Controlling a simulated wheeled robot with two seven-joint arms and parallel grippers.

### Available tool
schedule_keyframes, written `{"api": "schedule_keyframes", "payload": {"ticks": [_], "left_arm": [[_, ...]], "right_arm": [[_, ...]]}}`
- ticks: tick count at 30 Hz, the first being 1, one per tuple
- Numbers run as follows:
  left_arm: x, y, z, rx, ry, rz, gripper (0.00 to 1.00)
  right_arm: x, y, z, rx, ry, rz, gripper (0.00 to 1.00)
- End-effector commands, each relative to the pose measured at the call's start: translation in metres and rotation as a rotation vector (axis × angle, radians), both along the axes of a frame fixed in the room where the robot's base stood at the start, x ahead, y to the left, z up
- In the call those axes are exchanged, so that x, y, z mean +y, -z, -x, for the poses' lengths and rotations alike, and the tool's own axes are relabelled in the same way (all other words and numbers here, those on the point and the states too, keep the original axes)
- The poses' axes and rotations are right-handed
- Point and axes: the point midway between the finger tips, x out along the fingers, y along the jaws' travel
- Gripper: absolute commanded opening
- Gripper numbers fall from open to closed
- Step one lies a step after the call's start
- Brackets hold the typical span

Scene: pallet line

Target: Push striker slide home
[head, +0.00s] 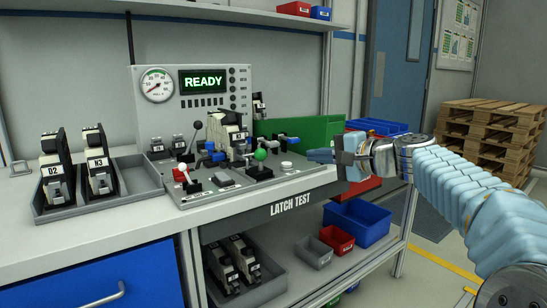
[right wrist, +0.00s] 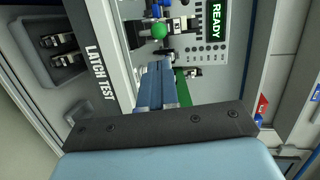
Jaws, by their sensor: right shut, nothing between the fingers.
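The latch test fixture (head: 222,182) stands on the bench with a latch unit (head: 230,136) upright in it. A green ball knob (head: 261,154) sits at its front, and it also shows in the right wrist view (right wrist: 159,31). Blue-tipped parts (head: 281,138) sit behind it; I cannot tell which part is the striker slide. My right gripper (head: 310,156) is shut and empty, to the right of the green knob and apart from it. Its blue fingers (right wrist: 155,62) point toward the fixture in the right wrist view. My left gripper is not in view.
A panel (head: 215,103) with a gauge and a READY screen stands behind. A green plate (head: 315,131) is close behind my right gripper. A grey tray (head: 140,176) with latch units is at left. Red and blue bins (head: 360,221) are on the lower shelf.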

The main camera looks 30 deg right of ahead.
Motion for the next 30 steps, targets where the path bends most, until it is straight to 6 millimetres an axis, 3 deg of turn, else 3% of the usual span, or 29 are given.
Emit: {"api": "schedule_keyframes", "payload": {"ticks": [11,30], "left_arm": [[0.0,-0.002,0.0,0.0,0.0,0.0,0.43],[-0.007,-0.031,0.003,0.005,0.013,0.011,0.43]], "right_arm": [[0.001,0.002,-0.007,0.003,-0.001,0.0,0.0],[0.033,0.023,-0.117,0.004,-0.001,-0.002,0.0]]}}
